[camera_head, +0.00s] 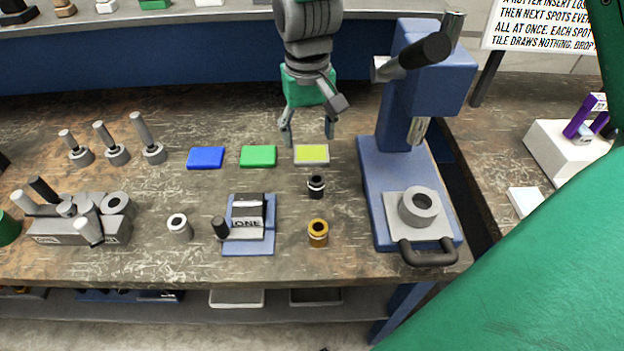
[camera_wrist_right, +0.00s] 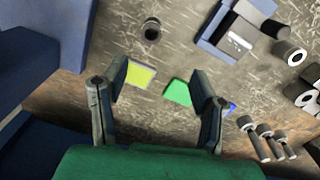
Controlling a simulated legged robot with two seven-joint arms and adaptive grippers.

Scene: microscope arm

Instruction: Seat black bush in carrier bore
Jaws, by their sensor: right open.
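The black bush (camera_head: 316,187), with a pale band, stands upright on the bench in front of the yellow tile. It also shows in the right wrist view (camera_wrist_right: 152,30). The likely carrier is a thick grey ring (camera_head: 418,208) with an open bore, on a grey plate with a dark handle at the foot of the blue press. My right gripper (camera_head: 308,132) is open and empty above the back of the bench, behind the yellow tile and the bush. Its spread fingers show in the right wrist view (camera_wrist_right: 162,82). My left gripper is not in view.
The blue press (camera_head: 405,120) rises right of my right gripper. Blue (camera_head: 206,158), green (camera_head: 258,156) and yellow (camera_head: 312,154) tiles lie in a row. A brass bush (camera_head: 318,233), a pale bush (camera_head: 179,228) and a blue fixture (camera_head: 262,245) stand nearer the front.

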